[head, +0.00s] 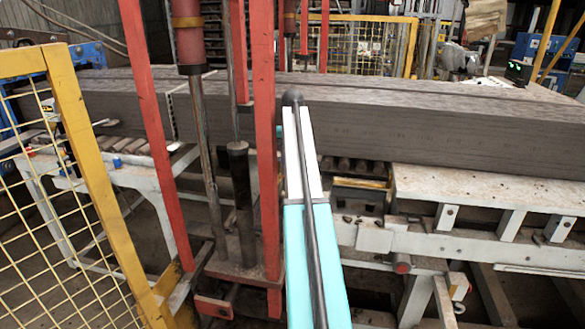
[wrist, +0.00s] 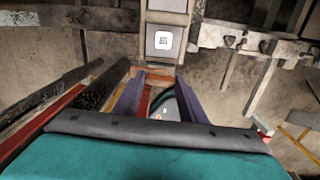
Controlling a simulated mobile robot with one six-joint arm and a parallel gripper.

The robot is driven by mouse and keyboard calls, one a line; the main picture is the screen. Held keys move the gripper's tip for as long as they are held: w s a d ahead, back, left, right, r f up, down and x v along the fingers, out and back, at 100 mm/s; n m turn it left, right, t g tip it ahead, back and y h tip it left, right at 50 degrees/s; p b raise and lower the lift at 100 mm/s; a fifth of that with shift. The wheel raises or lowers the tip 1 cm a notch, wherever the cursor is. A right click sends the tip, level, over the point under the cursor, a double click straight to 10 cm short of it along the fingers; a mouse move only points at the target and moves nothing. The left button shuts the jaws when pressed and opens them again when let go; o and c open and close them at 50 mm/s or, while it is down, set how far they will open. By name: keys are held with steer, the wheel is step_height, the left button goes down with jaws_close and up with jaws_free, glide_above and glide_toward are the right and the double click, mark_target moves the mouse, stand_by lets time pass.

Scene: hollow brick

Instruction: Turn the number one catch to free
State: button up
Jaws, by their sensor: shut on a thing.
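My gripper (wrist: 156,80) shows in the wrist view as two purple fingers reaching away from a teal palm with a dark bar. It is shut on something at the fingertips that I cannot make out. I cannot tell whether this is the number one catch. Just beyond the fingertips is a pale metal piece with a white label plate (wrist: 163,40) bearing a small dark mark, too small to read. In the head view my teal and white arm reaches toward the conveyor, and the gripper is hidden.
Red posts (head: 265,150) and dark rods stand left of my arm. A yellow mesh fence (head: 75,150) is at the left. A long grey stack of boards (head: 430,125) lies behind, with a white conveyor frame (head: 490,190) at right. Open floor (wrist: 225,75) shows beyond the gripper.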

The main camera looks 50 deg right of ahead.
steer(key=shift+s+a+f+n, duration=0.1)
steer(key=shift+n, duration=0.3)
steer(key=o, duration=1.1)
steer(key=shift+c, duration=0.2)
steer(key=shift+r, duration=0.25)
steer(key=shift+r+b, duration=0.35)
steer(key=shift+r, duration=0.55)
step_height(320, 180, up, 12)
steer(key=shift+f+b, duration=0.15)
steer(key=shift+b, duration=0.15)
steer(key=shift+f, duration=0.1)
